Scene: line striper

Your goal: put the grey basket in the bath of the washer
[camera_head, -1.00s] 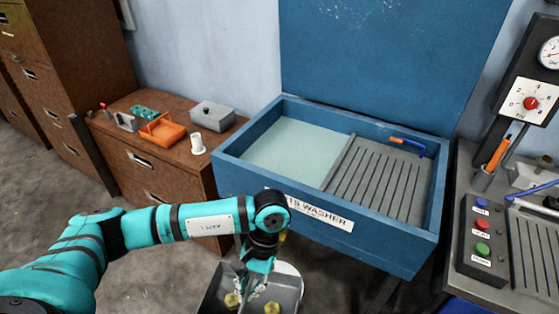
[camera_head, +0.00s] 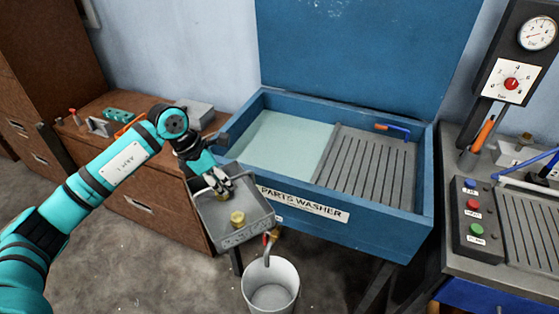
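The grey basket (camera_head: 252,233) hangs in the air at the front left of the blue washer (camera_head: 390,240), above and behind a white bucket. Brass-coloured parts (camera_head: 237,218) lie in it. My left gripper (camera_head: 221,188) reaches down into the basket from above and appears shut on it; the exact grip point is hard to see. The washer's lid (camera_head: 360,50) stands open. Its bath (camera_head: 285,142), pale green, is on the left, to the right of and beyond the basket. A ribbed drain board (camera_head: 365,170) fills the right side. My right gripper is not in view.
The white bucket (camera_head: 271,290) stands on the floor below the basket. A blue-and-orange tool (camera_head: 393,130) lies at the drain board's back. A brown cabinet (camera_head: 150,205) stands left of the washer, a control bench (camera_head: 480,250) right.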

